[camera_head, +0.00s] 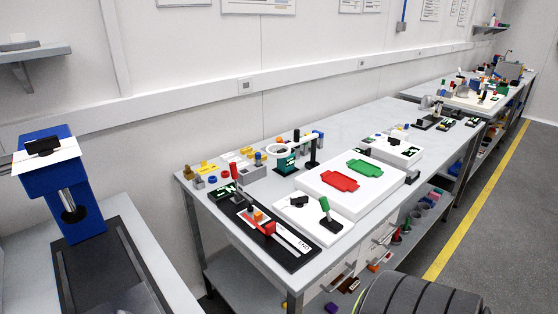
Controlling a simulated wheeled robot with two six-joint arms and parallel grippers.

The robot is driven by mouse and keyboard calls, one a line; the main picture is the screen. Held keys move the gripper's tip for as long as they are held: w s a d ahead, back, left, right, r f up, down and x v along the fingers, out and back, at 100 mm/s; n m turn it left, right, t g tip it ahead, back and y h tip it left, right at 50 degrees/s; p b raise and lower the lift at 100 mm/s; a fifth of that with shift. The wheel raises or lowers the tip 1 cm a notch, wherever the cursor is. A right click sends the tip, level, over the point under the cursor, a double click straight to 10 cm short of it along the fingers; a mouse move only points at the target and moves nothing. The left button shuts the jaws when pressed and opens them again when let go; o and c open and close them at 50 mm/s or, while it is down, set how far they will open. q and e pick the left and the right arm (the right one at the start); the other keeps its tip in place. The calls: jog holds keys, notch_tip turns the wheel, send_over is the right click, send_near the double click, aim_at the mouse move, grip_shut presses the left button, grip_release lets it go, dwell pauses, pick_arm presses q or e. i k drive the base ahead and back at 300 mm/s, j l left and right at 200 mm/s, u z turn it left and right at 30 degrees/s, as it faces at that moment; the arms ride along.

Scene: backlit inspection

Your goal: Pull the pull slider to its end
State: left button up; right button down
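The pull slider looks to be the red piece (264,228) on a white track with END printed at its near right end. The track lies on a black board (286,255) at the front left of the grey table. The red piece sits toward the far left part of the track, away from the END mark. A small orange block (258,216) is beside or on it; I cannot tell which. Neither of my grippers is in view, and nothing is seen touching the slider.
A red-handled lever (234,174) stands just behind the board. A white box with a green handle (325,208) is close on its right. A white panel with red and green plates (340,182) lies beyond. A blue device (40,183) stands at left.

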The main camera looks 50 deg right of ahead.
aim_at(271, 228)
jog(key=z, duration=1.6)
